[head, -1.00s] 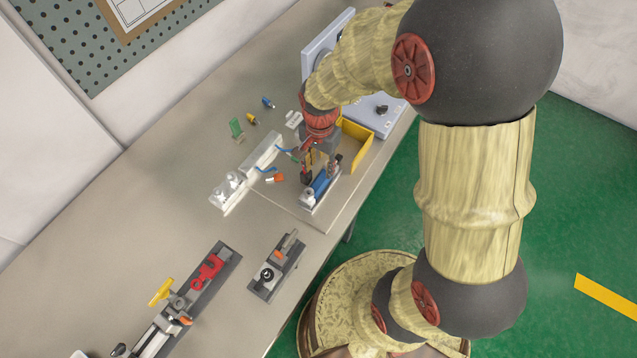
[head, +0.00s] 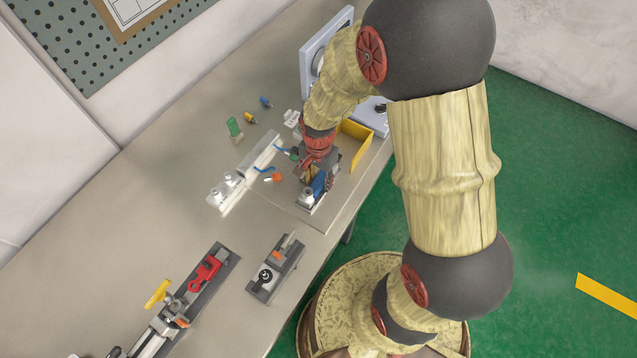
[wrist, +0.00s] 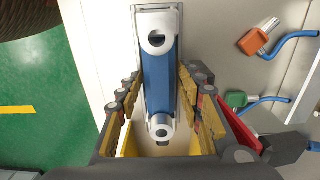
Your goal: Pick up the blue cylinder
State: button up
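The blue cylinder (wrist: 159,84) has silver end fittings and lies on a narrow metal-and-white holder (wrist: 137,20) near the table's front edge. It also shows in the head view (head: 318,184), partly hidden by my gripper. My gripper (wrist: 158,92) is open above the cylinder. In the wrist view one yellow-padded finger stands on each side of it, with gaps visible between the pads and the blue body. In the head view my gripper (head: 317,175) is low over the cylinder. I cannot tell how deep the fingers reach beside it.
A yellow bin (head: 362,148) stands close behind my gripper. Orange (wrist: 254,41) and green (wrist: 236,99) connectors with blue tubes lie to the right in the wrist view. A silver rail block (head: 245,172) is left of the gripper; clamp fixtures (head: 275,268) stand nearer on the table.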

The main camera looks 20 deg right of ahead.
jog(key=shift+c, duration=1.2)
grip_shut()
jog(key=shift+r, duration=0.1)
